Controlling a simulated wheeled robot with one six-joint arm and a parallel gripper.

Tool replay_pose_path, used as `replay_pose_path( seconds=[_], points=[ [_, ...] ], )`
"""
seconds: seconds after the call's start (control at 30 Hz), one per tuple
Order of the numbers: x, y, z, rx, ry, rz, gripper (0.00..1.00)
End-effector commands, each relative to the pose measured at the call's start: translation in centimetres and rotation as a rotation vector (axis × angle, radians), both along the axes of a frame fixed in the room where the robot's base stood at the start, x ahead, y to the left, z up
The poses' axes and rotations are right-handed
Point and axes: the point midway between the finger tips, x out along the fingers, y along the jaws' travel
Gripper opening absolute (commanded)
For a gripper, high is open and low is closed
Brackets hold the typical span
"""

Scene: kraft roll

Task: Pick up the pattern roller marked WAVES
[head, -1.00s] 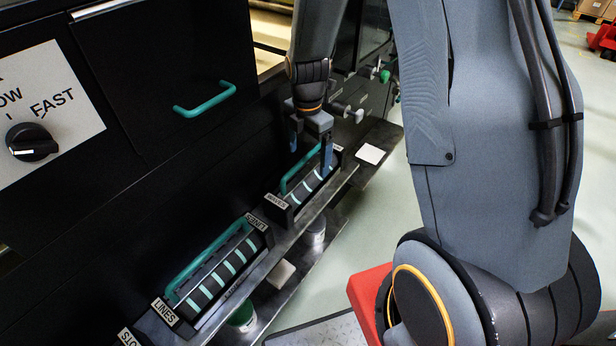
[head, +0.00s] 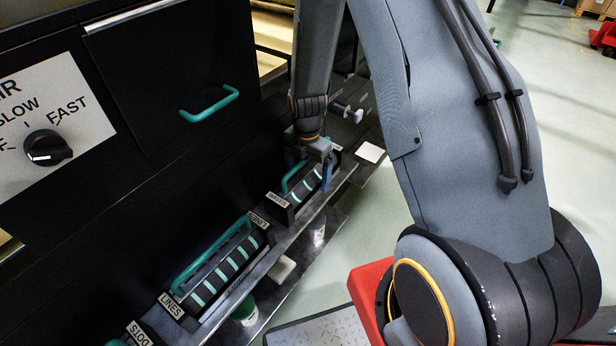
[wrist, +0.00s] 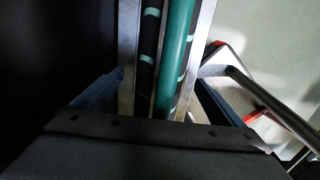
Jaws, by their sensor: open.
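The WAVES pattern roller (head: 308,184) lies in its rack slot on the shelf, dark with pale stripes and a teal handle bar (head: 291,176). Its label plate (head: 277,200) faces the near end. My gripper (head: 309,175) is over this roller with its fingers apart, one on each side. In the wrist view the teal bar (wrist: 175,55) and the dark striped roller (wrist: 150,50) run between the open fingers (wrist: 160,95). Nothing is clamped. Whether the fingers touch the bar cannot be told.
A black machine front with a teal drawer handle (head: 210,103) and a dial (head: 47,148) stands left. A red box (head: 368,290) is below my arm.

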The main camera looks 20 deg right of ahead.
Motion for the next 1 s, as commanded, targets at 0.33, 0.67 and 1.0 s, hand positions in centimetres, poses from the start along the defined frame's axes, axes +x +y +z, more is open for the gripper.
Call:
replay_pose_path(
  seconds=[0.33, 0.67, 1.0],
  points=[
    [0.02, 0.03, -0.65, 0.0, 0.0, 0.0, 0.92],
    [0.01, 0.03, -0.64, 0.0, 0.0, 0.0, 0.38],
    [0.14, 0.03, -0.54, 0.0, -0.004, 0.0, 0.08]
  ],
)
